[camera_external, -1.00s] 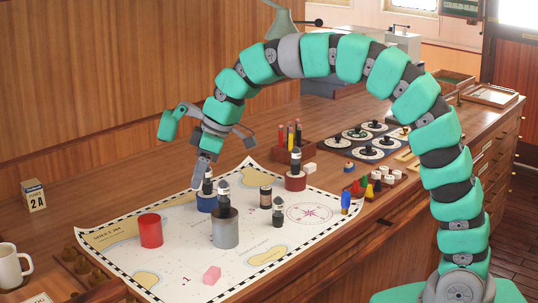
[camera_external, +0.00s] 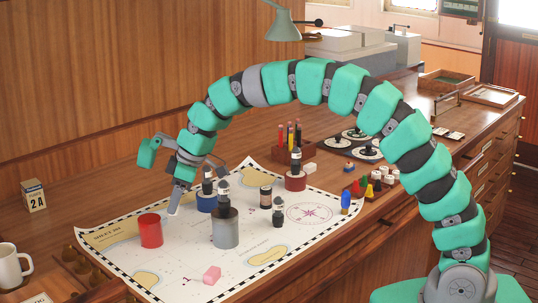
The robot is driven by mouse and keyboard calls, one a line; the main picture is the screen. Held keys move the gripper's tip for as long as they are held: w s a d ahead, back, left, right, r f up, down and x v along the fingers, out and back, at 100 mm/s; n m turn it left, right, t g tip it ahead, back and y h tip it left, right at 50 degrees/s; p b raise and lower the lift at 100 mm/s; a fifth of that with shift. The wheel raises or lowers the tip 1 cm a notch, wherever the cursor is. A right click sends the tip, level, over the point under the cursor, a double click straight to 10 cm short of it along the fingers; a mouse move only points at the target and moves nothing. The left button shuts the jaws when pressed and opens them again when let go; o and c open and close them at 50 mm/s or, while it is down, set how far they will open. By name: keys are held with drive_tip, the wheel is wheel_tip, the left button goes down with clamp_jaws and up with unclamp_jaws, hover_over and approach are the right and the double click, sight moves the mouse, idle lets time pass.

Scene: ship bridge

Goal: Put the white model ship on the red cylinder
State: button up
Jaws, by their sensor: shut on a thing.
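A red cylinder (camera_external: 150,232) stands upright on the left part of the chart, its top bare. My gripper (camera_external: 174,207) points down just right of the red cylinder and slightly above its top, apart from it. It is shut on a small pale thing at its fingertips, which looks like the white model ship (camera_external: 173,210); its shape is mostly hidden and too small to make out. No other white model ship shows on the chart.
A blue cylinder (camera_external: 206,203), a grey cylinder (camera_external: 226,232) and a low dark-red cylinder (camera_external: 295,183) carry dark pieces with white bands. A pink block (camera_external: 212,275) lies in front on the chart (camera_external: 180,262). A white mug (camera_external: 12,266) stands far left.

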drive_tip(key=p, duration=0.2)
hover_over(146, 218)
drive_tip(key=d, duration=0.2)
drive_tip(key=shift+a+f, duration=0.25)
drive_tip(key=shift+f, duration=0.15)
drive_tip(key=shift+s+a+f, duration=0.1)
drive_tip(key=shift+f, duration=1.65)
drive_tip(key=shift+f, duration=0.2)
drive_tip(key=o, duration=1)
drive_tip(key=shift+c, duration=0.2)
drive_tip(key=shift+r, duration=0.1)
drive_tip(key=b+v, duration=0.1)
drive_tip(key=v, duration=1.1)
drive_tip(key=shift+b, duration=0.35)
